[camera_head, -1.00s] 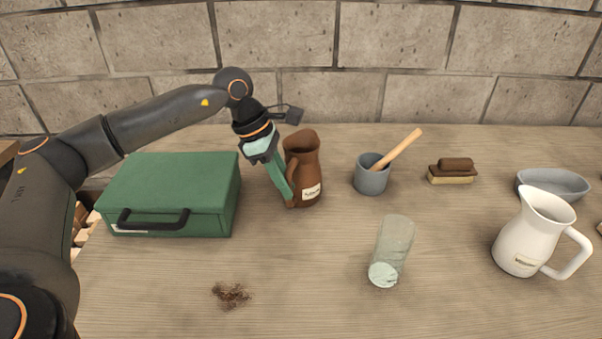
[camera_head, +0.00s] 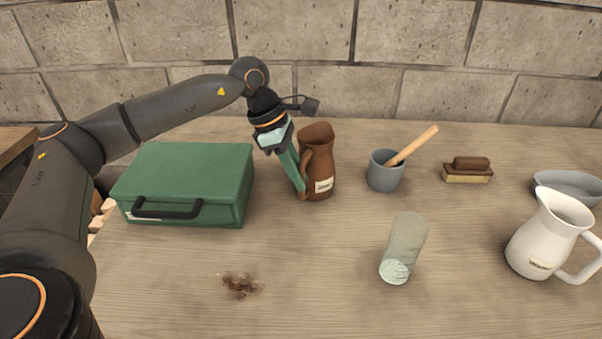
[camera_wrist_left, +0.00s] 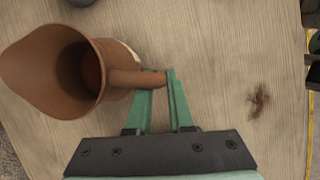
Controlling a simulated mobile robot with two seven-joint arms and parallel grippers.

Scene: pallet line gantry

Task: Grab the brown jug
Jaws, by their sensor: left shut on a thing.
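The brown jug (camera_head: 320,163) stands upright on the wooden table, with a pale label low on its front. Its handle faces my left gripper (camera_head: 303,190), whose green fingers are shut on the handle. In the left wrist view the jug (camera_wrist_left: 62,72) is seen from above, its open mouth to the left. There the handle runs between the fingertips of the gripper (camera_wrist_left: 158,82). The jug appears to rest on the table. My right gripper is in neither view.
A green case (camera_head: 188,180) lies left of the jug. A grey cup (camera_head: 384,176) with a wooden handle in it stands to the right. A clear glass (camera_head: 405,245), a brush (camera_head: 467,170), a white jug (camera_head: 545,235) and a grey dish (camera_head: 570,184) lie further right. A brown patch (camera_head: 241,285) marks the front.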

